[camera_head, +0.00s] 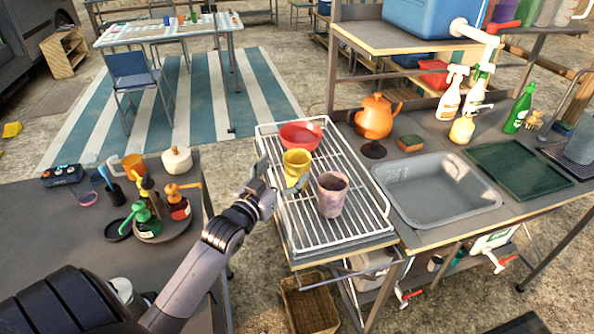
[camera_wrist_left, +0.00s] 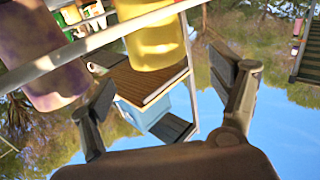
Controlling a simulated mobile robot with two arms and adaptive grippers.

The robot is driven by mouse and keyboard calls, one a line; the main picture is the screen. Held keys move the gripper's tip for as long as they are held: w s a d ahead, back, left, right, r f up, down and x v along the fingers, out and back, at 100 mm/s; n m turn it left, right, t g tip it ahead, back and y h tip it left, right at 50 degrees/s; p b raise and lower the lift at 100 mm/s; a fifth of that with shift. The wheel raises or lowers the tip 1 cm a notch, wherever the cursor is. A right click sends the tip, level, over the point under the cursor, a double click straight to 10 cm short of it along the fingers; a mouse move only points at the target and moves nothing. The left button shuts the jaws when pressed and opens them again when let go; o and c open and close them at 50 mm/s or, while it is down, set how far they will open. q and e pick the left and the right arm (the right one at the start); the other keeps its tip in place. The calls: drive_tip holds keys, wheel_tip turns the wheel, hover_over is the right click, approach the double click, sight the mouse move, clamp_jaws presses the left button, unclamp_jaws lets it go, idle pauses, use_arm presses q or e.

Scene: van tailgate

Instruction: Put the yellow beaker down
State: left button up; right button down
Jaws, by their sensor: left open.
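The yellow beaker (camera_head: 296,162) stands upright on the wire drying rack (camera_head: 349,237) in the head view. It is between the red bowl (camera_head: 300,134) and the purple mottled cup (camera_head: 332,196). My left gripper (camera_head: 281,178) is at the rack's left side, its fingers open around the near side of the beaker. The purple cup (camera_wrist_left: 42,55) shows at the left there. My right gripper is not in view.
The grey sink (camera_head: 437,190), orange teapot (camera_head: 375,117) and several bottles are right of the rack. A side table at left holds a round tray (camera_head: 163,233) with pump bottles, an orange mug (camera_head: 134,165) and a white pot (camera_head: 176,160).

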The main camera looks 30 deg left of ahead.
sight(297, 157)
use_arm(q)
drive_tip(key=shift+w, duration=0.8)
drive_tip(key=w+p, duration=0.1)
drive_tip(key=w, duration=0.4)
drive_tip(key=shift+w+a+f, duration=0.15)
drive_tip(key=shift+c, duration=1.8)
drive_tip(key=c, duration=1)
drive_tip(key=shift+o, duration=0.2)
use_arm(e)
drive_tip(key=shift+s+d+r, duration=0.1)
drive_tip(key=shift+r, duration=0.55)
